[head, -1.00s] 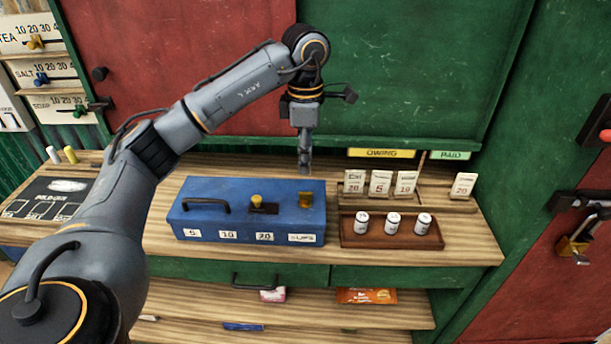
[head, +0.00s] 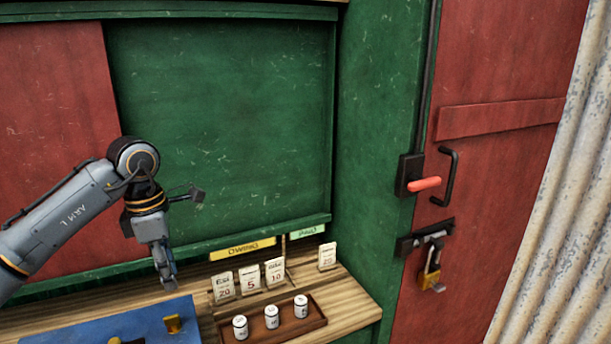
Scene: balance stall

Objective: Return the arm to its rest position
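My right arm is not in view.
Cards (head: 250,281) stand under the yellow owing label (head: 242,249), one more under the green paid label (head: 307,231). A brown tray (head: 255,333) holds three white cylinders. A red door (head: 480,150) with red-handled lever (head: 424,184) and padlock (head: 430,270) stands right.

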